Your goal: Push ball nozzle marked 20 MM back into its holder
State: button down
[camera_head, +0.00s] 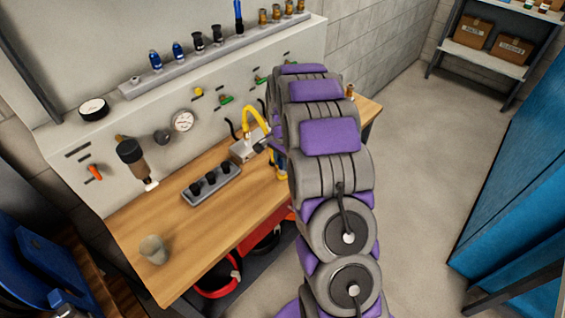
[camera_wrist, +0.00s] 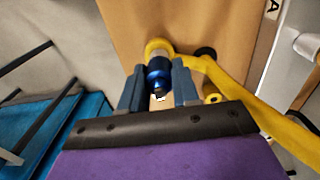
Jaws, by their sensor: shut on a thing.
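My gripper (camera_wrist: 159,78) is shut on a blue nozzle (camera_wrist: 158,68) with a dark end facing the wrist camera. The nozzle's far end is at a yellow ring (camera_wrist: 158,46) joined to a curved yellow arm; I cannot tell how deep it sits in it. No 20 MM marking is legible. In the head view my arm hides most of the gripper and the nozzle. The yellow arm (camera_head: 256,117) rises there from a pale block beside the gripper, at the right part of the bench.
A wooden bench (camera_head: 210,225) carries a grey block (camera_head: 211,185) with black plugs and a stone-like cup (camera_head: 153,249). A wall rail (camera_head: 220,50) behind holds several blue, black and copper nozzles. Open floor (camera_head: 410,150) lies to the right, before blue panels (camera_head: 515,190).

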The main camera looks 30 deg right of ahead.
jog(key=shift+r, duration=0.2)
jog(key=shift+r+p, duration=1.1)
jog(key=shift+r, duration=1.7)
jog(key=s+a+r+n, duration=0.1)
jog(key=a+n, duration=0.6)
jog(key=a, duration=0.1)
jog(key=s+a+r+n, duration=0.1)
jog(key=s+a+n, duration=0.1)
jog(key=a+n, duration=0.5)
jog(key=shift+s+a+r, duration=0.2)
jog(key=shift+a+r, duration=0.15)
jog(key=shift+a, duration=0.4)
jog(key=shift+d, duration=0.1)
